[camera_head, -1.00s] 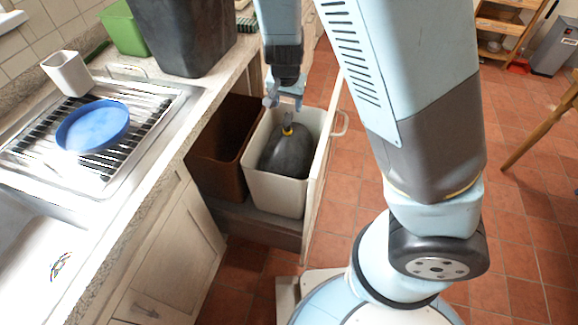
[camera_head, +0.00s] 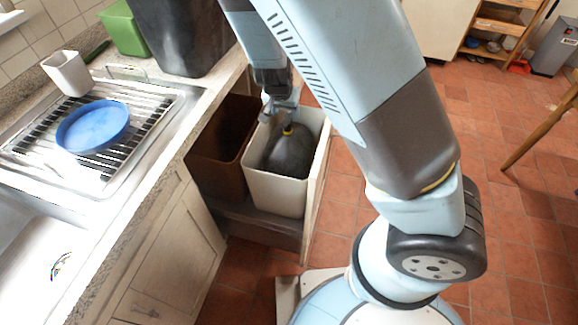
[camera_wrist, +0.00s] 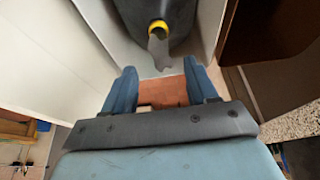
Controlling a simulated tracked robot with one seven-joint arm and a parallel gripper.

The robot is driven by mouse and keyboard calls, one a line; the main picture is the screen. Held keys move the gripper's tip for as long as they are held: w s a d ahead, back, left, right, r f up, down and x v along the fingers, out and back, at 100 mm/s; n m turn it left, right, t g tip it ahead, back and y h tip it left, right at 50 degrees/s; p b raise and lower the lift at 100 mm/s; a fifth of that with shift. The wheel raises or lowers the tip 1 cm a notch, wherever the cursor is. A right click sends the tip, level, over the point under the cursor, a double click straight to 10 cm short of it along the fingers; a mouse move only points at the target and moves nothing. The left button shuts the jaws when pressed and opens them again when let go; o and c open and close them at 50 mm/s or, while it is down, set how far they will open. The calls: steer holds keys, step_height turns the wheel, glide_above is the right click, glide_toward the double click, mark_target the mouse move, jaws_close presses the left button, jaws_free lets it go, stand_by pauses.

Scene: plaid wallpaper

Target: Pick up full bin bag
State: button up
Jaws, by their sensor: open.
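The full bin bag (camera_head: 290,153) is dark grey with a yellow tie around its neck. It stands inside a white bin (camera_head: 276,194) in the pulled-out drawer under the counter. In the wrist view the bag (camera_wrist: 174,14) is at the top, with its yellow tie and grey gathered top pointing toward my fingers. My gripper (camera_head: 279,110) hangs just above and behind the bag's top. In the wrist view my gripper (camera_wrist: 162,88) is open with nothing between its fingers. The bag's lower part is hidden by the bin walls.
A brown bin (camera_head: 217,160) stands left of the white one. The drawer front (camera_head: 316,180) stands close on the right. The counter holds a dish rack with a blue plate (camera_head: 92,127) and a large dark container (camera_head: 182,35).

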mark_target(287, 120)
steer(key=shift+x, duration=2.15)
steer(key=shift+f, duration=0.2)
steer(key=shift+x, duration=2.4)
steer(key=shift+s, duration=0.1)
steer(key=shift+c, duration=0.2)
jaws_close()
